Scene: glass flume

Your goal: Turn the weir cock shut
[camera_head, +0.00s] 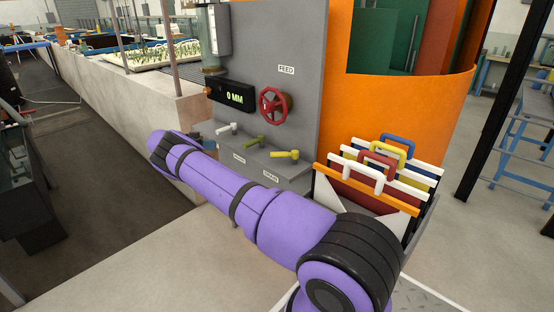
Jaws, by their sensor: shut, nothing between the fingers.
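Three lever cocks stand on a grey ledge at the foot of the grey panel: a white one (228,129), an olive-green one (254,142) and a yellow one (285,154). A small label (239,158) below the olive one is too small to read surely. The label (271,177) below the yellow one seems to read DRAIN. No label shows for the white one, so I cannot tell which is the weir cock. My purple arm crosses in front, from lower right to upper left, and covers part of the ledge front. My gripper does not show.
A red handwheel (274,105) under a FEED label and a black display (231,95) reading 0 MM are on the panel (300,50). A rack of handled boards (375,180) stands to the right, below an orange curved wall (420,110). A concrete wall (130,100) runs back left.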

